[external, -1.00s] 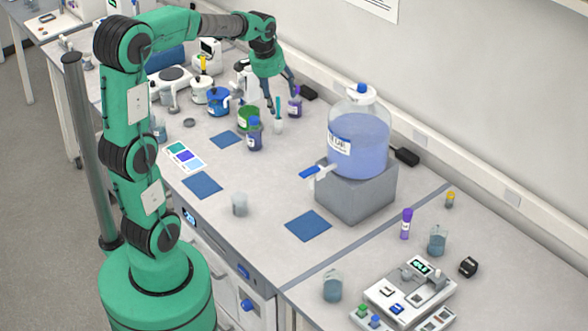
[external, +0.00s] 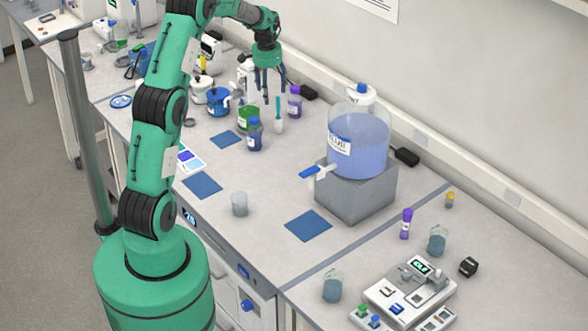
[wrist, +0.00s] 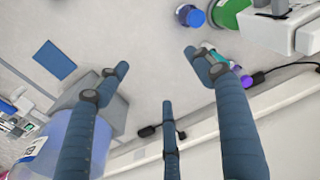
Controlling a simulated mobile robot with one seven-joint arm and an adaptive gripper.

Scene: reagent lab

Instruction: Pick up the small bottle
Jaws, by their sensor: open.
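Two small bottles could be the one named. One is dark with a blue cap (external: 254,137); its cap also shows at the top of the wrist view (wrist: 190,15). The other is purple-capped (external: 295,104), and its purple top shows at the right in the wrist view (wrist: 246,80). My gripper (external: 276,94) hangs above the back of the bench near both, pointing down. Its fingers are spread and empty; in the wrist view (wrist: 158,75) only bare bench lies between them.
The large blue carboy (external: 357,145) on a grey block (external: 357,195) stands to the right. The wall lies close behind. Bench around the blue mats (external: 308,226) is mostly clear.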

